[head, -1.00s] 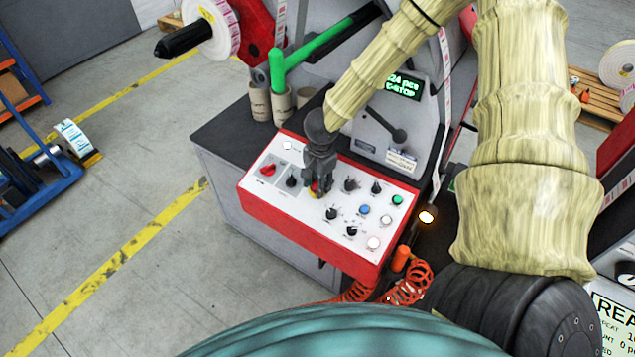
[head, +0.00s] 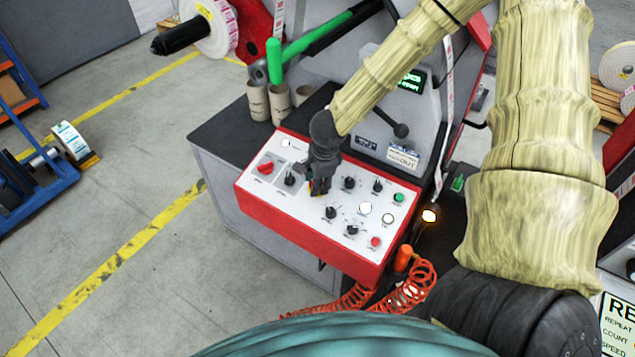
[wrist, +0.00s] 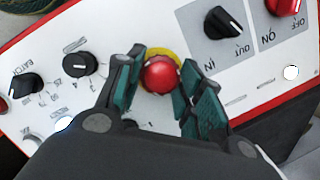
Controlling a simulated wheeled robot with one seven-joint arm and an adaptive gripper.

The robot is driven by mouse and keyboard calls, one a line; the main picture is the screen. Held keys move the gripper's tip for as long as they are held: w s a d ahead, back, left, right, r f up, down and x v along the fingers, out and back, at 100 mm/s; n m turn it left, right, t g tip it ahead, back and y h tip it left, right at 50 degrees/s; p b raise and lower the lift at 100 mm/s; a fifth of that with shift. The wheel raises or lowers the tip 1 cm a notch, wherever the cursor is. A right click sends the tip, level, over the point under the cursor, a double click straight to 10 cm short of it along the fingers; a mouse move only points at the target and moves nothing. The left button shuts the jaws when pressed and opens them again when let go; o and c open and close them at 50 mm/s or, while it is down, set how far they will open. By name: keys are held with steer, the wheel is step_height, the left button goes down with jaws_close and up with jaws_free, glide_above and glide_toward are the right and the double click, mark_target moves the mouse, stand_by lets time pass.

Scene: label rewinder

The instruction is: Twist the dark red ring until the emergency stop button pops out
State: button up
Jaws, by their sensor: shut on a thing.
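In the wrist view, the emergency stop button (wrist: 160,74) is a round red knob on a yellow collar (wrist: 178,58). My gripper (wrist: 157,84) has its teal-padded fingers on both sides of the knob and is shut on it. The dark red ring cannot be told apart from the red knob in this view. In the head view, my gripper (head: 319,186) points down at the control panel (head: 262,212) and hides most of the button.
A black selector knob (head: 290,179) and a red switch (head: 266,168) sit left of my gripper. Several knobs and lamps sit to its right. A small screen (head: 411,81) stands behind the panel. Cardboard cores (head: 280,104) stand on the dark top at the back.

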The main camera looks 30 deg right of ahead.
stand_by(0.3)
steer(key=o, duration=1)
steer(key=shift+o, duration=0.2)
steer(key=shift+r, duration=0.1)
step_height(320, 180, up, 12)
steer(key=s, duration=0.2)
steer(key=shift+s+f, duration=0.15)
steer(key=shift+f, duration=0.05)
steer(key=shift+d, duration=0.1)
